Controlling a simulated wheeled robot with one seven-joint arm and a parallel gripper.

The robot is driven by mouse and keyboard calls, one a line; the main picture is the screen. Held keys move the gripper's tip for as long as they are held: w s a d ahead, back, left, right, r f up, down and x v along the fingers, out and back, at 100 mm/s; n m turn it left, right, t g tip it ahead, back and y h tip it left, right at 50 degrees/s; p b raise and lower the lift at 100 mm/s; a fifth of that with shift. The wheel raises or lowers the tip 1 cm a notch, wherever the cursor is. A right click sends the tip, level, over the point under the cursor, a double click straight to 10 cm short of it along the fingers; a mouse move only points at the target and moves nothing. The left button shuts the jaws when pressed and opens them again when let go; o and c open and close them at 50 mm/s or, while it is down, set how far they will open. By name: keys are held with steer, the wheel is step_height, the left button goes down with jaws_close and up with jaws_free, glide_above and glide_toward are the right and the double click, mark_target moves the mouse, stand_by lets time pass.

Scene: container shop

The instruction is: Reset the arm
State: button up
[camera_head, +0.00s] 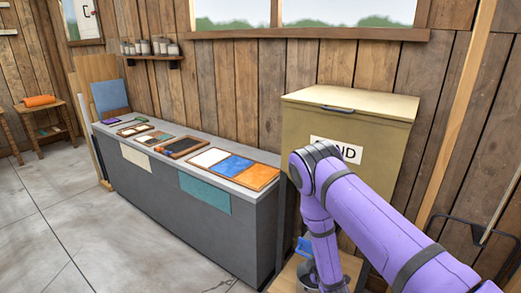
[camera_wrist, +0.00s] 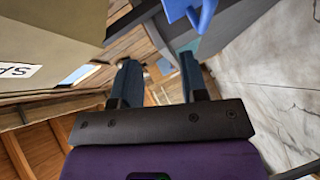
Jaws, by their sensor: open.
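My purple arm reaches forward from the lower right in the head view and bends downward beside the tan bin. My gripper (camera_wrist: 157,75) shows in the wrist view with its two dark blue fingers apart and nothing between them. In the head view the fingers cannot be made out. The tan bin (camera_head: 300,135), with a closed lid and a partly covered label ending in "ND", stands behind the arm. Its side also shows at the upper left of the wrist view (camera_wrist: 60,30).
A grey counter (camera_head: 235,222) with trays of coloured panels (camera_head: 232,168) runs along the wall. A grey bucket (camera_head: 306,276) and a blue item (camera_head: 305,246) sit close beside my arm, over a wooden surface. An orange roll (camera_head: 39,100) lies on a far table. Floor at left is clear.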

steer(key=w+r+m+g+h, duration=0.15)
steer(key=w+r+m, duration=0.3)
steer(key=r, duration=0.65)
steer(key=s+d+r+m+g, duration=0.2)
steer(key=r+m, duration=0.1)
steer(key=r, duration=1)
steer(key=s+d+r+m+g, duration=0.2)
steer(key=s+r, duration=0.1)
steer(key=r, duration=0.9)
steer(key=s+d+r+m, duration=0.2)
steer(key=s+r, duration=0.5)
steer(key=r, duration=0.2)
steer(key=s+d+r+m+g, duration=0.1)
steer(key=s+r, duration=0.2)
steer(key=s, duration=0.6)
steer(key=s+d+r+m+g, duration=0.1)
steer(key=s+r+m+g, duration=0.1)
steer(key=s, duration=0.8)
steer(key=s+d+r+m+g, duration=0.1)
steer(key=s+r, duration=0.3)
steer(key=s, duration=0.6)
steer(key=shift+d+g, duration=0.3)
steer(key=shift+g, duration=0.05)
